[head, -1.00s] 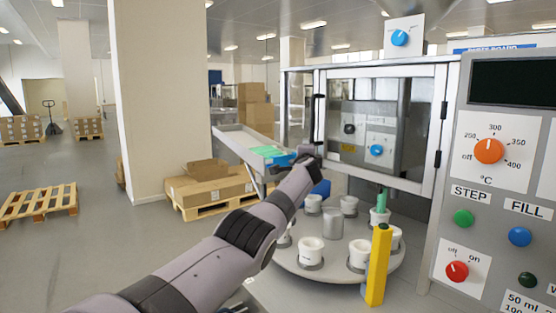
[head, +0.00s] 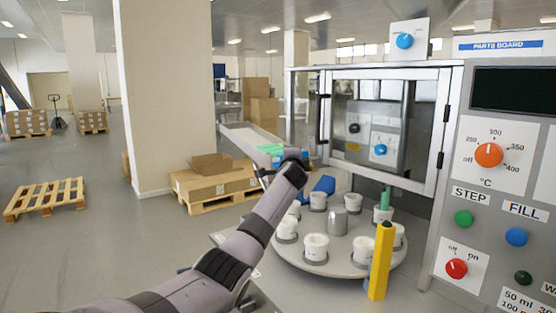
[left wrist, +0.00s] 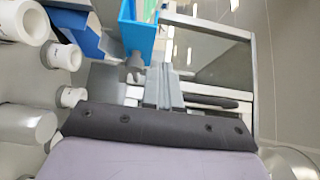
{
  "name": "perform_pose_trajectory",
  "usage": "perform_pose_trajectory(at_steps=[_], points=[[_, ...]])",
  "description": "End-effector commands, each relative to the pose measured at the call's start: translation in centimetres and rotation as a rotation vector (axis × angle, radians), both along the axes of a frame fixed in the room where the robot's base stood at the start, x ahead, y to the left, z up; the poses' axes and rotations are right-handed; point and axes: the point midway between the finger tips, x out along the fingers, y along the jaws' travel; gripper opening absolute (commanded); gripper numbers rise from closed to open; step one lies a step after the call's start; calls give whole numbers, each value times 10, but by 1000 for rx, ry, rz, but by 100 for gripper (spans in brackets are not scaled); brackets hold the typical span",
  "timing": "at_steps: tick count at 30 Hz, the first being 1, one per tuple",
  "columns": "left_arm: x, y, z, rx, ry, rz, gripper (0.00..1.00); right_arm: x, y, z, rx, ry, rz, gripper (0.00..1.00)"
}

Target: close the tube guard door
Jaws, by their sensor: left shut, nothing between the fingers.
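The tube guard door (head: 392,182) is a clear panel in a pale metal frame on the filling machine, with black hinges on its right edge and a black handle (head: 323,120) on its left edge. It looks nearly in line with the machine's front frame; I cannot tell whether it is fully shut. My left gripper (head: 261,174) is shut and empty, left of and below the handle, apart from the door. Its fingers are small and partly hidden by my wrist. My right gripper is out of view.
A round turntable (head: 340,262) with several white cups stands below the door. A yellow post (head: 381,262) stands at its front right. The control panel (head: 500,185) is at the right. A cardboard box on a pallet (head: 215,203) is behind my arm.

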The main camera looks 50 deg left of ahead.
Motion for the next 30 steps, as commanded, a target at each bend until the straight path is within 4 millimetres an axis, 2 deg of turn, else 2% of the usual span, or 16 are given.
perform_pose_trajectory(at_steps=[15,30], points=[[-48,1,0,1,0,0,0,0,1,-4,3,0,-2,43],[-55,0,0,1,1,-2,0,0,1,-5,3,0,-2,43]])
